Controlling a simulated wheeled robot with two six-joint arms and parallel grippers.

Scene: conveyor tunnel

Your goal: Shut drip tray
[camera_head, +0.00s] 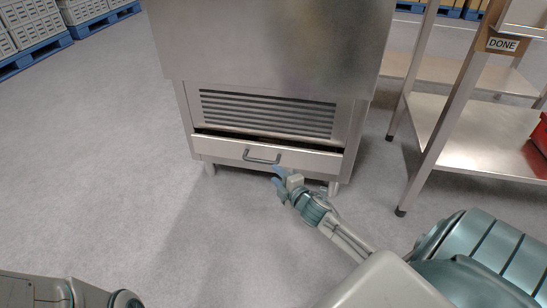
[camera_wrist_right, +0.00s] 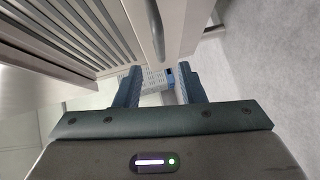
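The drip tray (camera_head: 225,148) is a drawer-like metal front low in the steel machine, with a grey bar handle (camera_head: 262,157). It stands slightly out, with a dark gap along its top edge. My right gripper (camera_head: 278,173) is just below and to the right of the handle. In the right wrist view its two blue fingers (camera_wrist_right: 160,86) are apart with nothing held between them. The handle (camera_wrist_right: 156,28) shows beyond the fingertips; I cannot tell whether they touch the tray. My left gripper is not in view.
The steel machine (camera_head: 270,45) with a louvred vent (camera_head: 268,114) stands on short legs above the tray. A metal shelf rack (camera_head: 470,125) with a "DONE" sign stands at the right. Stacked crates on blue pallets (camera_head: 40,55) stand far left. The floor at the left is clear.

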